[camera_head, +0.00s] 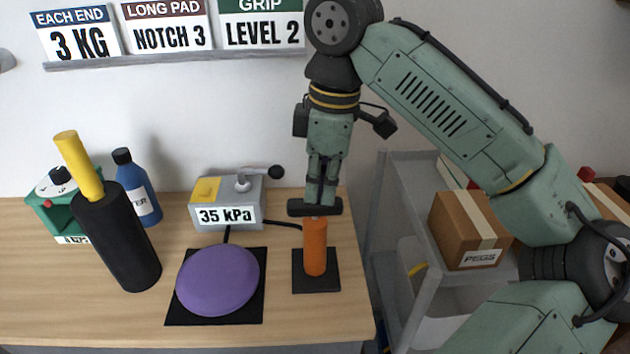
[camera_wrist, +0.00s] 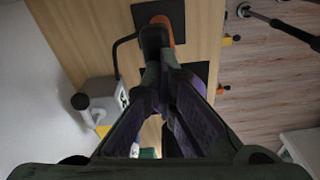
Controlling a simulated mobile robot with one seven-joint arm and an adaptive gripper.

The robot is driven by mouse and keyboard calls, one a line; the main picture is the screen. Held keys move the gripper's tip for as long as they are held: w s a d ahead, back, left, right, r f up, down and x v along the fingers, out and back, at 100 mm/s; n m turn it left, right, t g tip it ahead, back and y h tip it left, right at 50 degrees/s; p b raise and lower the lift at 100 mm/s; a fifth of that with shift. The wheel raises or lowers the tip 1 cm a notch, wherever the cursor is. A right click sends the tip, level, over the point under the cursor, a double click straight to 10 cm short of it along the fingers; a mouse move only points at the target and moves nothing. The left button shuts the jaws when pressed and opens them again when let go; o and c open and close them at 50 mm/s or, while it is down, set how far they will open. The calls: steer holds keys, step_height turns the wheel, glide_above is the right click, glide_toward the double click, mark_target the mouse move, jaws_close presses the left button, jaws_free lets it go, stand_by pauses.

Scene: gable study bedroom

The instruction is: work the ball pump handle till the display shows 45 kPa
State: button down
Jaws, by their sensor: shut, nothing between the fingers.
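The ball pump (camera_head: 315,248) is an orange upright cylinder on a black square base plate. Its black crossbar handle (camera_head: 301,208) is low, close above the top of the cylinder. My gripper (camera_head: 321,199) is shut and empty, pointing down with its fingertips at the handle's top; they appear to touch it. In the wrist view the handle (camera_wrist: 155,38) shows just beyond the fingertips, partly covering the orange pump (camera_wrist: 164,22). The display (camera_head: 227,216) on the grey gauge box reads 35 kPa. A purple disc-like ball (camera_head: 217,280) lies on a black mat, left of the pump.
A grey lever with a black knob (camera_head: 276,172) tops the gauge box. A black roller with a yellow bar (camera_head: 118,235), a blue bottle (camera_head: 137,188) and a green device (camera_head: 47,207) stand at left. A shelf with a cardboard box (camera_head: 463,230) stands right of the table.

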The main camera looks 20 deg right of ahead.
mark_target(338, 202)
steer(key=d+p, duration=0.1)
steer(key=s+d+r+p, duration=0.1)
steer(key=p, duration=0.1)
steer(key=shift+s+d+r+p, duration=0.1)
steer(key=shift+d+r+p, duration=0.1)
steer(key=shift+d+p, duration=0.15)
steer(key=shift+d+f, duration=0.1)
steer(key=shift+f, duration=0.15)
step_height(338, 202, up, 8)
steer(key=shift+s+d+f, duration=0.15)
steer(key=shift+d+f, duration=0.05)
steer(key=shift+d, duration=0.1)
stand_by(0.6)
